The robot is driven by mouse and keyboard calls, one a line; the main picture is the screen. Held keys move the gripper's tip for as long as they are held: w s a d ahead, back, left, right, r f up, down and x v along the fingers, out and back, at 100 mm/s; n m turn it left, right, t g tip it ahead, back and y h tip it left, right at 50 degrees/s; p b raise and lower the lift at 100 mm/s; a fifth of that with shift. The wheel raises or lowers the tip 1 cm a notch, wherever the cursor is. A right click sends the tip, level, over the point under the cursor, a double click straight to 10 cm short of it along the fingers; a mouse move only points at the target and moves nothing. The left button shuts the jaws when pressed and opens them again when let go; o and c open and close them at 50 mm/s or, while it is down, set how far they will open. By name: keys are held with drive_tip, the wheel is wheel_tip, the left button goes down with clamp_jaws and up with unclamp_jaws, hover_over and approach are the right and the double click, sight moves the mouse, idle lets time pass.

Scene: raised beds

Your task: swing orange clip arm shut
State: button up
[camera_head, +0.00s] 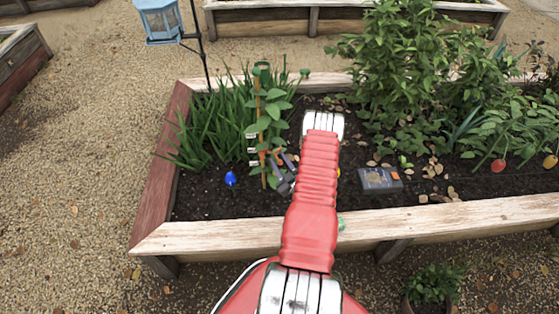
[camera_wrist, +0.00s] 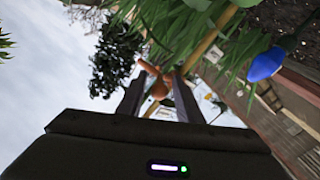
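The orange clip (camera_wrist: 159,89) shows in the wrist view between and just beyond my fingertips, with one arm sticking out to the upper left. I cannot tell whether my fingers touch it. My gripper (camera_wrist: 157,82) is open, its two dark fingers apart on either side of the clip. In the head view my gripper (camera_head: 285,172) is at the right of a thin wooden stake (camera_head: 261,135) with a leafy green plant (camera_head: 272,108) along it. The clip is small there, and its arm's position is unclear. The stake also shows in the wrist view (camera_wrist: 203,42), tilted.
A blue bulb-shaped thing (camera_head: 231,179) stands in the soil left of the stake and shows large in the wrist view (camera_wrist: 266,65). A dark labelled packet (camera_head: 380,179) lies on the soil at right. The wooden bed rim (camera_head: 215,235) runs along the front. Tall grassy leaves (camera_head: 205,130) stand behind.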

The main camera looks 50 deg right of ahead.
drive_tip(key=shift+c, duration=0.5)
clamp_jaws()
drive_tip(key=shift+d, duration=0.25)
drive_tip(key=shift+a, duration=0.25)
